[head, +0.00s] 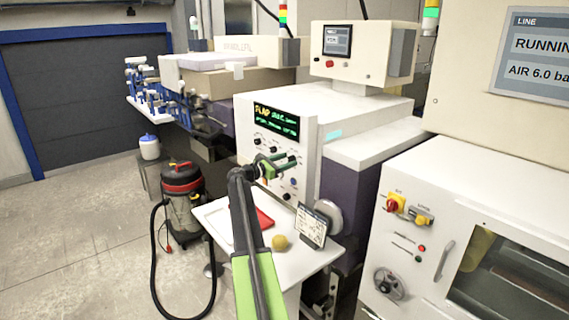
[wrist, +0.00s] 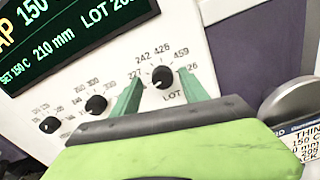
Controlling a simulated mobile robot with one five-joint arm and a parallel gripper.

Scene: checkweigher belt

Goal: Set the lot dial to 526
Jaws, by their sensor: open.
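The lot dial (wrist: 163,80) is a black knob on the white panel, with "LOT" printed below it. Numbers ring it in the wrist view: 227, 242, 426, 459, and one ending in 26 partly hidden by the right finger. The knob's pointer setting is too small to tell. My gripper (wrist: 162,87) is open, its two green fingers on either side of the lot dial; whether they touch it I cannot tell. In the head view my gripper (head: 277,166) is at the panel's lower right. The display (wrist: 70,35) shows "LOT 20", its end cut off.
Two other black knobs, a middle one (wrist: 96,104) and a left one (wrist: 49,125), sit left of the lot dial. Below the panel, a white table (head: 290,262) holds a red tray (head: 265,217), a yellow ball (head: 280,242) and a card (head: 312,226). A vacuum cleaner (head: 182,195) stands left.

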